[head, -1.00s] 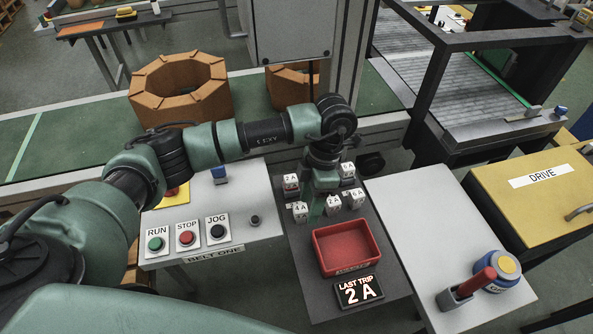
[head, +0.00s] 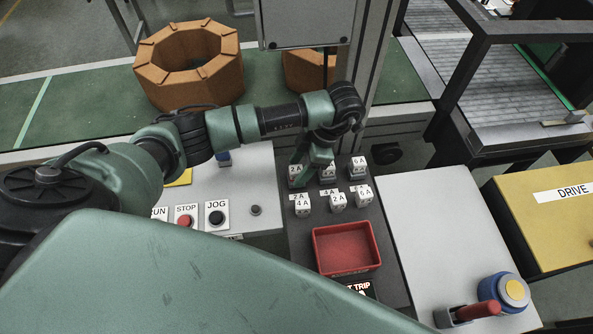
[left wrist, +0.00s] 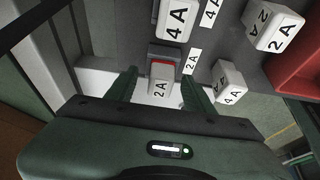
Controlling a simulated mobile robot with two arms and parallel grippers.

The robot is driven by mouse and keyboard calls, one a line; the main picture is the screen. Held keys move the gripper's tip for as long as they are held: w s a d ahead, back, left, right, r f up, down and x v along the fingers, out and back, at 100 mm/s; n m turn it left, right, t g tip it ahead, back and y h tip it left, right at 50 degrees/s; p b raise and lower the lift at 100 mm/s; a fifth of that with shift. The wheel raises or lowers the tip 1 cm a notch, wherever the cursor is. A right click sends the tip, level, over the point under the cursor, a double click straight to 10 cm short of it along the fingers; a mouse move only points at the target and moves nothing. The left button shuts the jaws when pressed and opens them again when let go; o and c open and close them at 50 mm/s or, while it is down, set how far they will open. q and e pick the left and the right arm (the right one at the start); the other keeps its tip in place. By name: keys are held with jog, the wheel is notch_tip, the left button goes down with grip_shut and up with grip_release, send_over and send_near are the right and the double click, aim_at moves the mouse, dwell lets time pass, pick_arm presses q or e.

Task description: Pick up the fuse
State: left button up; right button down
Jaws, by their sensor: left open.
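Several white fuses with amp labels stand in two rows on a dark panel. The back-left one is a 2 A fuse (head: 294,171); a 4 A fuse (head: 303,208), another 2 A fuse (head: 338,201) and a 6 A fuse (head: 364,194) stand in front. My left gripper (head: 309,179) is open and low at the back-left fuse, partly covering it. In the left wrist view a 2 A fuse (left wrist: 160,88) with a red band shows between the two spread fingers (left wrist: 161,78). I cannot tell whether they touch it. My right gripper is not in view.
Push buttons (head: 217,217) are on the left panel. A red-handled lever (head: 475,312) stands on the right panel, which is otherwise mostly clear.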

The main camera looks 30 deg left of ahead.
pick_arm(q)
jog(key=shift+s+f, duration=0.1)
jog(key=shift+s, duration=0.05)
jog(key=c, duration=0.9)
grip_shut()
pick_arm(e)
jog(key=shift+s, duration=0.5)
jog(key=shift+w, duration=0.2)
